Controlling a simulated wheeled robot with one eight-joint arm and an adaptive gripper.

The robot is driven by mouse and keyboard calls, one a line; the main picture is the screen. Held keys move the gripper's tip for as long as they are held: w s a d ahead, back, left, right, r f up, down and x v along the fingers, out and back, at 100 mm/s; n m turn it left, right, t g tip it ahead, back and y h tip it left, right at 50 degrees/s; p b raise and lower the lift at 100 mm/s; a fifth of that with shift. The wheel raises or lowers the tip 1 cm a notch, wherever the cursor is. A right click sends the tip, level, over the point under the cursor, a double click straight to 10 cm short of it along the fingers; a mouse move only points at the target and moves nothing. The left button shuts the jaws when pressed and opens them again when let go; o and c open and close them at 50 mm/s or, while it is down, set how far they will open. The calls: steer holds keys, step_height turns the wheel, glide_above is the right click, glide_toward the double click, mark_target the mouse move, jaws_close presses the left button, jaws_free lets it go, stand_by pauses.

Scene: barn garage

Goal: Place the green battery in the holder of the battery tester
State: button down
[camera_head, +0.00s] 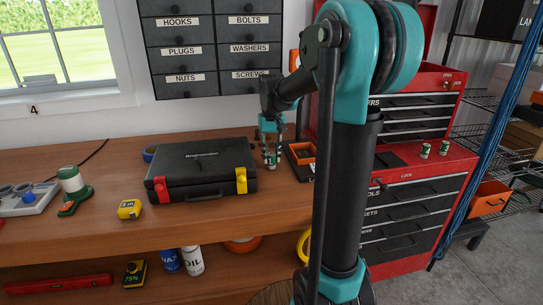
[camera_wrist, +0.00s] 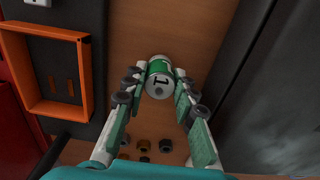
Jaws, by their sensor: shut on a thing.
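My gripper (camera_wrist: 158,74) is shut on a green and white battery (camera_wrist: 159,83) marked "1", seen from its end between the fingers in the wrist view. In the head view, my gripper (camera_head: 271,146) points down over the bench, right of the black case, with the battery (camera_head: 272,160) low between its fingers. Whether the battery touches the bench is unclear. A yellow and black device (camera_head: 134,274) with a green "75%" display stands on the lower shelf at left; it looks like a battery tester. Its holder is too small to make out.
The workbench (camera_head: 100,220) carries a black case (camera_head: 203,167), a yellow tape measure (camera_head: 129,209) and, right of my gripper, an orange frame (camera_head: 303,152) on a dark base. Two similar green batteries (camera_head: 425,150) (camera_head: 444,148) stand on the red tool cabinet (camera_head: 415,170).

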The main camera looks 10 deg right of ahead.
steer(key=shift+f, duration=0.1)
steer(key=c, duration=1.2)
jaws_free()
